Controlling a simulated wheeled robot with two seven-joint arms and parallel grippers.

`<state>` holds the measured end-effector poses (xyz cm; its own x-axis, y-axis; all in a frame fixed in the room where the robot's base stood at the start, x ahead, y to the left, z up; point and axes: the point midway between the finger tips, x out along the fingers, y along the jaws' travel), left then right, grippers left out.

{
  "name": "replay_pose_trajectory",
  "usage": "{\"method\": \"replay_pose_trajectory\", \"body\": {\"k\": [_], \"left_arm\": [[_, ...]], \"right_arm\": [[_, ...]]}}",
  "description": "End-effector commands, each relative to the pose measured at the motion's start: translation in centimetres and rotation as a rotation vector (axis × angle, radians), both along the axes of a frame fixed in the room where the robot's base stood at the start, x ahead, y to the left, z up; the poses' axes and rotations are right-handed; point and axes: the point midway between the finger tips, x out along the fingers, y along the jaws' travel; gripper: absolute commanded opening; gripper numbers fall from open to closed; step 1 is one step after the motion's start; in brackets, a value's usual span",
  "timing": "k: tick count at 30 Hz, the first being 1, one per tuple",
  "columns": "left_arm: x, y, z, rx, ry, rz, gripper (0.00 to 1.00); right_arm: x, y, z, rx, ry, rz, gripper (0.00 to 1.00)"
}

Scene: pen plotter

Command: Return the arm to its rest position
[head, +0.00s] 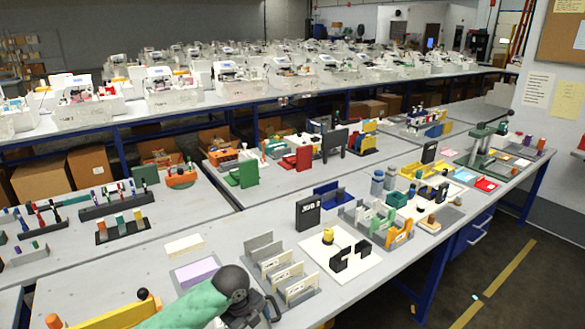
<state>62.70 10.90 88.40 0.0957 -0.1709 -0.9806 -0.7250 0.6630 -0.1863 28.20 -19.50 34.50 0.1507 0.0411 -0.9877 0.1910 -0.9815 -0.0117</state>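My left arm comes in at the bottom edge, left of centre, as a green link ending in a dark round wrist. My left gripper (265,312) is low over the front of the near table (365,290), and the bottom edge cuts it off. I cannot tell whether its fingers are open or shut, and I see nothing clearly held. It is in front of a rack of upright grey and white plates (275,262). My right gripper is not in view.
A lilac pad (197,272) lies just behind my arm. A white board (352,268) with a yellow piece and black blocks stands to the right, by a black box (308,214). A yellow piece (105,318) is at bottom left. Bare tabletop shows along the right front edge.

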Motion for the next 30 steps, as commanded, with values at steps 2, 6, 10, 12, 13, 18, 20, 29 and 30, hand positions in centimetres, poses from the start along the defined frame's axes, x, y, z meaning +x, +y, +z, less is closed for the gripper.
{"method": "replay_pose_trajectory", "body": {"k": [2, 6, 10, 12, 13, 18, 20, 29, 30], "left_arm": [[-1.6, -1.1, -0.7, -0.037, 0.004, 0.075, 0.85], [-3.8, -2.4, -1.5, -0.096, 0.008, 0.226, 0.85], [-5.8, -3.1, -2.1, -0.148, 0.017, 0.373, 0.85], [-6.8, -3.3, -2.5, -0.175, 0.025, 0.457, 0.85], [-7.3, -3.3, -2.5, -0.186, 0.028, 0.493, 0.85], [-9.9, -3.1, -3.2, -0.246, 0.05, 0.709, 0.85], [-10.8, -2.9, -3.4, -0.265, 0.058, 0.787, 0.85], [-15.7, -0.2, -4.6, -0.336, 0.1, 1.206, 0.85], [-16.4, 0.3, -4.8, -0.343, 0.105, 1.264, 0.85]], "right_arm": [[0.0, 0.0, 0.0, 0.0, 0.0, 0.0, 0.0], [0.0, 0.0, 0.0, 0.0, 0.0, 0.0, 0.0], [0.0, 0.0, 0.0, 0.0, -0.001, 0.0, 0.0], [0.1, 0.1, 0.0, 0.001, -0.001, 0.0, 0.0], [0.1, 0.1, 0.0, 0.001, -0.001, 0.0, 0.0], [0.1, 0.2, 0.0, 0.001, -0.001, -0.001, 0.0], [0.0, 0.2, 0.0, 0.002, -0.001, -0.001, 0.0], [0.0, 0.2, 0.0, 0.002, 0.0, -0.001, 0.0], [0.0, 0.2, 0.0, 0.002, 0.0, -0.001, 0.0]]}}
